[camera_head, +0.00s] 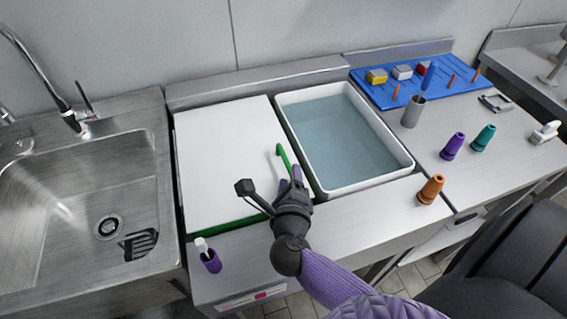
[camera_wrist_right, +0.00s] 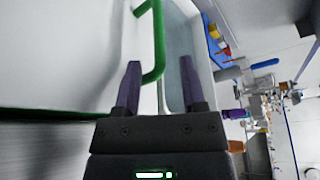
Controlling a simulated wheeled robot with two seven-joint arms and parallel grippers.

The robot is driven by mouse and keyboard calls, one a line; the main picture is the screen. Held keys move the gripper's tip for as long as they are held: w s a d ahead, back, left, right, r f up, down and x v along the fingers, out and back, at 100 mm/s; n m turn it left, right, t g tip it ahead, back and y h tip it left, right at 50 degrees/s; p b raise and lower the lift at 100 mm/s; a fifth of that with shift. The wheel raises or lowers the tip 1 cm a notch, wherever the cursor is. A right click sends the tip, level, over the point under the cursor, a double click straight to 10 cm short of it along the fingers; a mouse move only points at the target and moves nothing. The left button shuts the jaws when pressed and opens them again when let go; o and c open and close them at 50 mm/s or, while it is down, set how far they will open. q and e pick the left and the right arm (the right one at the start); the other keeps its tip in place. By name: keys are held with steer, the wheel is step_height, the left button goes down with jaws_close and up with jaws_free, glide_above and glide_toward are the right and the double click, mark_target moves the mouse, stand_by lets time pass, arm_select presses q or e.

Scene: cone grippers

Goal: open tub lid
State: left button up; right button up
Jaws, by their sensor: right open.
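The lid (camera_head: 225,150) is a flat white panel with a green front edge, lying on the counter left of the tub. Its green bar handle (camera_head: 284,160) stands at its right side. The white tub (camera_head: 393,145) is uncovered over bluish water. My right gripper (camera_head: 291,180) is open with purple fingers, just in front of the handle. In the right wrist view, the handle (camera_wrist_right: 158,45) runs between the open fingers (camera_wrist_right: 160,85); I cannot tell whether they touch it. My left gripper is not in view.
A steel sink (camera_head: 85,200) lies at left.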

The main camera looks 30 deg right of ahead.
mark_target(289, 165)
steer(key=x, duration=0.4)
steer(key=shift+w+b, duration=0.15)
steer(key=shift+b, duration=0.25)
jaws_close()
stand_by(1.0)
